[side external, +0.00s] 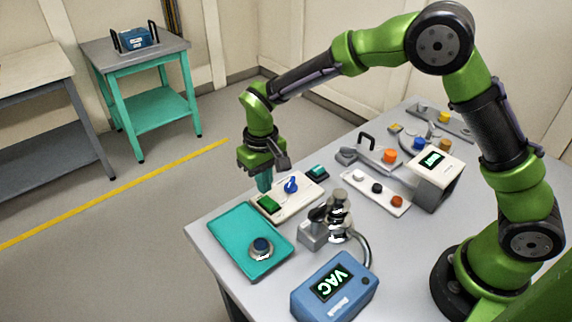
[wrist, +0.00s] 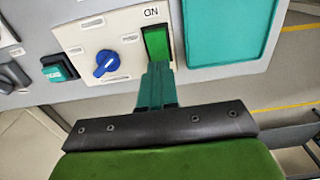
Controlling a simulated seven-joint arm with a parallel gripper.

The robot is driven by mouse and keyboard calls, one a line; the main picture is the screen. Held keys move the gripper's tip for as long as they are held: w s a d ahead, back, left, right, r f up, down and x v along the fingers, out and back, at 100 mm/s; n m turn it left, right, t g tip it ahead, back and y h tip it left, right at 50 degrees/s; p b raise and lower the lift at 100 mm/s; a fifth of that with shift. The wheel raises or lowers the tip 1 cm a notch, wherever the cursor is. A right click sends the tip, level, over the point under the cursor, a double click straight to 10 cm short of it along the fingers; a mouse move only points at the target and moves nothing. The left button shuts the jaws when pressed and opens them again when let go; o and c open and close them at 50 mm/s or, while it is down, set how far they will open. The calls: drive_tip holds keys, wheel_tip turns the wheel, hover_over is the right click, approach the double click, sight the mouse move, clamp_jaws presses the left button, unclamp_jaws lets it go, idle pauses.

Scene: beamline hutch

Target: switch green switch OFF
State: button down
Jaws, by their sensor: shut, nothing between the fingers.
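The green switch (side external: 269,204) is a rocker at the left end of a cream panel (side external: 300,201) on the grey table. In the wrist view the green switch (wrist: 156,42) shows with the label "ON" at its far end. My gripper (side external: 265,188) points down over the switch in the side view. In the wrist view my gripper (wrist: 156,72) has its teal fingers together, with the tips at the label-free end of the switch. Whether the tips touch it I cannot tell. Nothing is between the fingers.
A blue knob (side external: 291,184) is on the same panel, with a teal button (side external: 318,172) beyond it. A metal valve (side external: 333,217) and a blue VAC box (side external: 335,286) stand nearer the camera.

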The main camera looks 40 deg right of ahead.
sight(273, 202)
drive_tip(key=shift+r, duration=2.15)
drive_tip(key=shift+s+d+f, duration=0.1)
drive_tip(key=shift+s+d, duration=0.05)
drive_tip(key=shift+s, duration=0.4)
drive_tip(key=shift+s+d+f, duration=0.1)
drive_tip(key=shift+s+d, duration=0.05)
drive_tip(key=shift+s, duration=0.35)
drive_tip(key=s+d+r+m+t+y, duration=0.1)
drive_tip(key=s+d+r+m+t, duration=0.1)
drive_tip(key=s+d+r, duration=0.4)
drive_tip(key=s+d+r+m+t+y, duration=0.1)
drive_tip(key=s+d+r+m+t, duration=0.1)
drive_tip(key=s+d+r+t, duration=0.3)
drive_tip(key=s+d+r, duration=0.1)
drive_tip(key=s+r, duration=0.2)
drive_tip(key=s, duration=0.4)
drive_tip(key=shift+s+d+r, duration=0.3)
drive_tip(key=shift+d+r, duration=0.05)
drive_tip(key=shift+r, duration=0.05)
